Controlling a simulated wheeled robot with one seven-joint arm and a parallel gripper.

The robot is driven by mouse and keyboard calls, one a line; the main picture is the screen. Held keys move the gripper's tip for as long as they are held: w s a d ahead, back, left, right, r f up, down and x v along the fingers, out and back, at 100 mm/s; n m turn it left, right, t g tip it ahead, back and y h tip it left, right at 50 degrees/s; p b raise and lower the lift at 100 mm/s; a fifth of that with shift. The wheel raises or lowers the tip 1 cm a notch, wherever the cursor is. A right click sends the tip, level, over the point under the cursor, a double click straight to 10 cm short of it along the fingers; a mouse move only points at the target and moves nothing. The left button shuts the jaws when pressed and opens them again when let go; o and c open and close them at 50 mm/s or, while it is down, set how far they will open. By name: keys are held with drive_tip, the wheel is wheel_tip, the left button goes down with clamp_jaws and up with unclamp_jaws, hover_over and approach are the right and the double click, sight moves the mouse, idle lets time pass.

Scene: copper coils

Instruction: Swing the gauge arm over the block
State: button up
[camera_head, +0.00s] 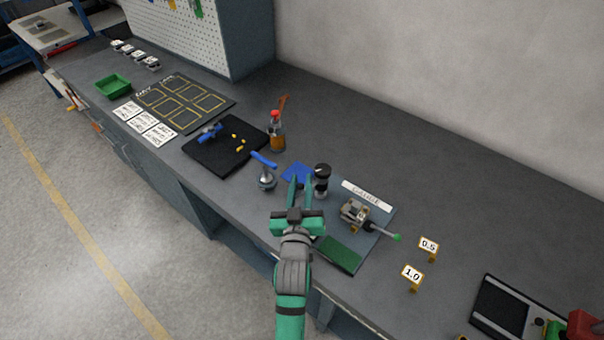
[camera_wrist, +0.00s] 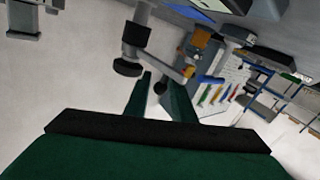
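The gauge station is a grey plate (camera_head: 375,243) with a "GAUGE" label. On it stands a metal block-like fixture (camera_head: 354,211) with a thin rod ending in a green knob (camera_head: 396,237). A post with a black round top (camera_head: 321,180) stands at the plate's left; I cannot tell surely which piece is the gauge arm. My gripper (camera_head: 301,183) is open, just left of that post. In the wrist view, a grey bar with a black disc (camera_wrist: 127,67) at one end shows beyond my gripper's spread fingers (camera_wrist: 160,85). Contact is unclear.
A green pad (camera_head: 339,254) lies near the front edge. Tags "0.5" (camera_head: 428,246) and "1.0" (camera_head: 412,274) stand to the right.

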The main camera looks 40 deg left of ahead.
drive_tip(key=x, duration=0.3)
drive_tip(key=shift+w, duration=0.25)
drive_tip(key=shift+s+a, duration=0.1)
clamp_jaws()
drive_tip(key=shift+a, duration=0.15)
